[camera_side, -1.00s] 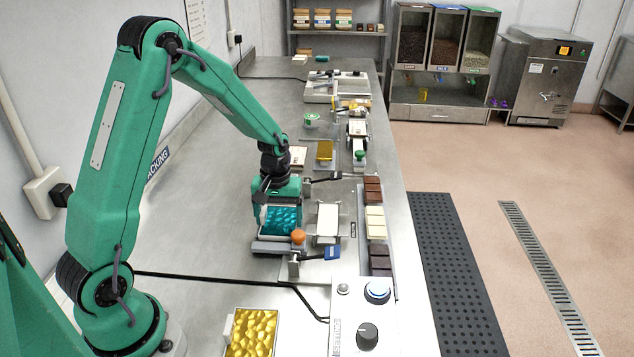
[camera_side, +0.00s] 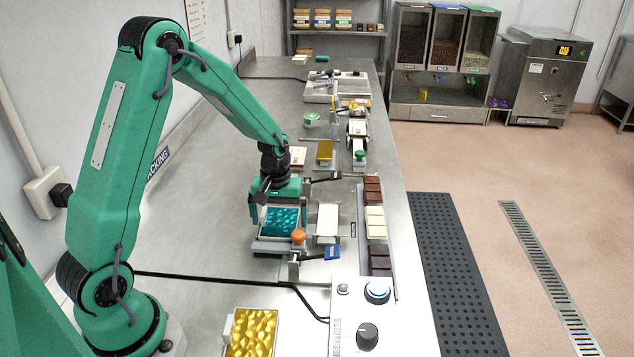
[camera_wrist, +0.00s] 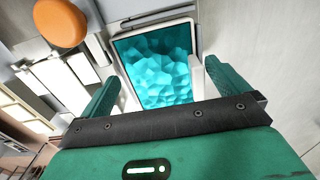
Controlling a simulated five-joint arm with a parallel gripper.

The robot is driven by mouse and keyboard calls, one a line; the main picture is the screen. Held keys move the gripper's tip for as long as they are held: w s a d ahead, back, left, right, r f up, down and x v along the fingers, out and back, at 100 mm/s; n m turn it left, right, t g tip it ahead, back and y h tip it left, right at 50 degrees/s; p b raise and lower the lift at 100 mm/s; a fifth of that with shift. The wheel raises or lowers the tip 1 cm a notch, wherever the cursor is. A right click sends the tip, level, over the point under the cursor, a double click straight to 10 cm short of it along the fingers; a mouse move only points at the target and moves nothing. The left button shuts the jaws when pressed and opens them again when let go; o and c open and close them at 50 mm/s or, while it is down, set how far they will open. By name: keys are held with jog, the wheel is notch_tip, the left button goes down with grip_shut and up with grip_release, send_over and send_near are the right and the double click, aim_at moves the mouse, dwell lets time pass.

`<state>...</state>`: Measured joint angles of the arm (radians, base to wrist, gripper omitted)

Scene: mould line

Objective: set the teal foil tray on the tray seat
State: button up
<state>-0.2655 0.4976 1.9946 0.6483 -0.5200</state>
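The teal foil tray (camera_side: 282,222), a pale-rimmed tray with a crinkled teal surface, lies level on the grey tray seat (camera_side: 272,248) in the side view. The seat's front edge shows beneath it; the rest is hidden. My gripper (camera_side: 275,207) is above the tray's far part, with one finger hanging at its left. In the wrist view the tray (camera_wrist: 160,65) lies ahead of and between the two green fingers of my gripper (camera_wrist: 165,88). The fingers are spread apart and look clear of its rim.
An orange knob (camera_side: 298,236) stands close at the tray's near right corner. A white-topped plate (camera_side: 327,220) and chocolate bars (camera_side: 375,222) are to the right. A gold tray (camera_side: 254,333) is in front. The bench left of the seat is clear.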

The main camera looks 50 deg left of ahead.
jog(key=shift+r, duration=0.1)
notch_tip(320, 180, up, 8)
jog(key=shift+f, duration=0.2)
dwell(0.4)
jog(key=s+d+r+m+t, duration=0.2)
jog(key=s+d+r+m, duration=0.2)
jog(key=s+r, duration=0.3)
jog(key=s+d+r+m+t, duration=0.3)
jog(key=s+d+r+m, duration=0.2)
jog(key=s, duration=0.5)
notch_tip(320, 180, up, 3)
jog(key=shift+s+d+t, duration=0.3)
jog(key=shift+s+d, duration=0.1)
jog(key=shift+d, duration=0.55)
